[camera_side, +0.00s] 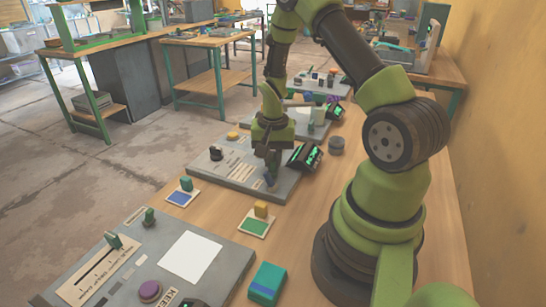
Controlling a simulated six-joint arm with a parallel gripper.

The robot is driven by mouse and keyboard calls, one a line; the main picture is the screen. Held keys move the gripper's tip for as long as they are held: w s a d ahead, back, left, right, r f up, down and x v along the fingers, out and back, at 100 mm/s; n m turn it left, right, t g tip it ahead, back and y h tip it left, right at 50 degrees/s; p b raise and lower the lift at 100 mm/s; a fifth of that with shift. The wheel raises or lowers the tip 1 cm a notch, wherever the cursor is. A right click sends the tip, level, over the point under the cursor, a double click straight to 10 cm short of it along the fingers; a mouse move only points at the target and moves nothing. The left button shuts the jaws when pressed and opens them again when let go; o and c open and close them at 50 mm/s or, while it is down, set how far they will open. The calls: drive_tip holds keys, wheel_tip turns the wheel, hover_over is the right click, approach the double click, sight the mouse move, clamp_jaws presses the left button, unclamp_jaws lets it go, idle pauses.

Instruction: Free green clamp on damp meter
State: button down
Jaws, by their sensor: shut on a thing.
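My gripper (271,172) points down over the right front part of the middle grey panel (225,181). It is shut on a small blue-grey handle (270,184) at that panel; the fingers partly hide it. The panel also carries a pale labelled plate (238,165), a black knob (215,153), a yellow block (232,136) and a black box with a green lit display (305,157). The labels are too small to read, so I cannot tell which part is the damp meter. I cannot tell whether the held handle is the green clamp.
A green-topped piece (187,184) stands by a blue card, and a yellow block (261,209) by a green card. The near grey panel (222,285) has green handles and a purple knob (149,291). A teal box (267,284) and a dark round piece (336,145) stand on the wooden bench.

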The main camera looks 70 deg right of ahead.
drive_tip(key=shift+n, duration=0.3)
drive_tip(key=n, duration=0.3)
drive_tip(key=shift+n, duration=0.3)
drive_tip(key=n, duration=0.4)
drive_tip(key=shift+n, duration=0.3)
drive_tip(key=n, duration=0.4)
drive_tip(key=shift+n, duration=0.3)
drive_tip(key=shift+s+n, duration=0.1)
drive_tip(key=shift+n, duration=2.1)
drive_tip(key=c, duration=1.1)
unclamp_jaws()
